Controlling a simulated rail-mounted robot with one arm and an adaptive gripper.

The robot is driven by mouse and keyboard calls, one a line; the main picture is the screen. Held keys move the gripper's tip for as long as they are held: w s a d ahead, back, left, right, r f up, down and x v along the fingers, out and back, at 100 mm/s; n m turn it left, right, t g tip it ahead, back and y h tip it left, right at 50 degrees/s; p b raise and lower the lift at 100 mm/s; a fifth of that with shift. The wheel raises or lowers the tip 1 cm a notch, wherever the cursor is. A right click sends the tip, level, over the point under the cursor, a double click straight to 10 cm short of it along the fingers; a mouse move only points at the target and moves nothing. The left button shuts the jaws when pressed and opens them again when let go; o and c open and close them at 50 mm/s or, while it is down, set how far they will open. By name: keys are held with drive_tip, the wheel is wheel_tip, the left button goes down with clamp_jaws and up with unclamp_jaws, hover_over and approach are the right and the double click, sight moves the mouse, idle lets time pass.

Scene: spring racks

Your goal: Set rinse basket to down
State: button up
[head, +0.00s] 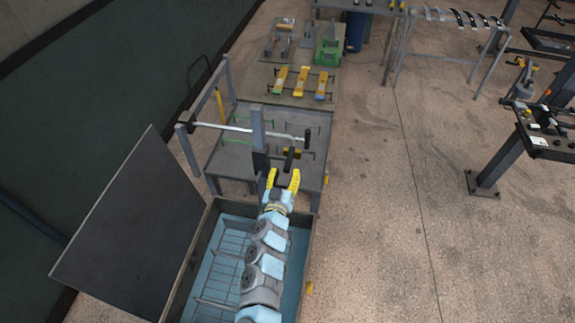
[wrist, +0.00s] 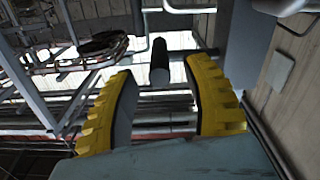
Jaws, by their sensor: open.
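The rinse basket (head: 222,262) looks like the wire frame inside the blue-lined tank (head: 306,262) at the bottom of the head view. My arm hides part of it. A short black handle (head: 290,158) is just beyond my gripper (head: 283,174), by the tank's far end. My gripper is open with its yellow fingers apart. In the wrist view the black handle (wrist: 159,62) appears between the fingertips of my gripper (wrist: 162,76). I see no clear contact with either finger. Whether the handle belongs to the basket cannot be told.
A pale bar (head: 225,128) with a black end crosses a post (head: 257,125) behind the handle. A dark raised panel (head: 130,230) stands left of the tank. A grey workbench (head: 232,158) lies beyond.

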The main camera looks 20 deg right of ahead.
sight(289, 161)
drive_tip(key=shift+w+d+r, duration=0.15)
drive_tip(key=shift+w+d, duration=0.2)
drive_tip(key=shift+w, duration=0.25)
drive_tip(key=shift+p+x, duration=0.3)
drive_tip(key=shift+x, duration=0.6)
clamp_jaws()
